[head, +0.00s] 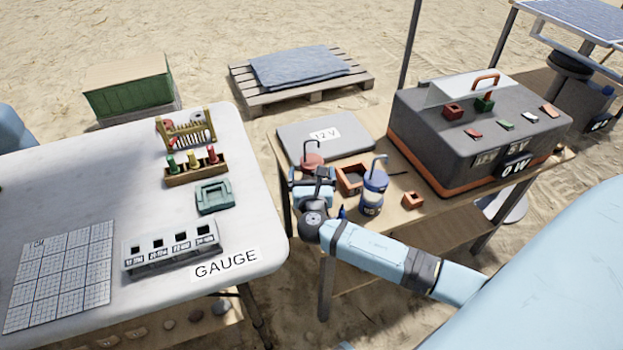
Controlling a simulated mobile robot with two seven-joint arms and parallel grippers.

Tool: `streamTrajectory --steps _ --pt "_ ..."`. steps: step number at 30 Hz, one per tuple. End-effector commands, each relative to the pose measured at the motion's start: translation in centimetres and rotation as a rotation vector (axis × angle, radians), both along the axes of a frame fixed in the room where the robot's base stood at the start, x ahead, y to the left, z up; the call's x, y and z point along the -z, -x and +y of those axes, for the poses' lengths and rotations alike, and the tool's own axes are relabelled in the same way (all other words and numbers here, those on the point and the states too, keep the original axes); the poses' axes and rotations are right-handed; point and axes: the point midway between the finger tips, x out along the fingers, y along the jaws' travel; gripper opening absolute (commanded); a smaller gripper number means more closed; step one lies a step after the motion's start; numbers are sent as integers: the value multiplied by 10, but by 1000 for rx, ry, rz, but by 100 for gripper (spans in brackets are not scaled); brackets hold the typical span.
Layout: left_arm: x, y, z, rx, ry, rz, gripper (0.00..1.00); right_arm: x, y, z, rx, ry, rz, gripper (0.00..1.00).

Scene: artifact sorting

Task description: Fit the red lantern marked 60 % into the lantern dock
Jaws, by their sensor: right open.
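A red lantern (312,158) with a wire handle stands on the wooden bench, its lower part hidden behind my right gripper. No 60 % mark can be read on it. My right gripper (311,180) is open, right at the near side of the red lantern; whether the fingers touch it cannot be told. A blue lantern (373,190) with a raised handle stands to the right of the gripper. An orange square open frame (350,177), possibly the lantern dock, lies between and behind the two. My left gripper is not in view.
A grey 12 V panel (318,137) lies behind the lanterns. A small orange block (413,200) sits right of the blue lantern. A large grey box (470,140) with an 0 W display fills the bench's right. The white table (110,160) on the left holds gauge items.

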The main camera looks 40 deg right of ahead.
Motion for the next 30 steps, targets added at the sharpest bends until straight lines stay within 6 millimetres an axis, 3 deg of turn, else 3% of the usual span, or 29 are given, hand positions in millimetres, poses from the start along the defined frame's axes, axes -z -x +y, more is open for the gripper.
streamTrajectory --steps 9,17,26,30 --pt "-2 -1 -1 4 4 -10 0 0 -5 -3 0 0 1 95" --pt "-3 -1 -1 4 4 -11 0 0 -5 -3 0 -1 1 35" --pt "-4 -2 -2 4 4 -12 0 -3 -5 -3 0 -1 -1 35" --pt "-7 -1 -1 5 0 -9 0 -13 -5 -3 0 0 -1 35"
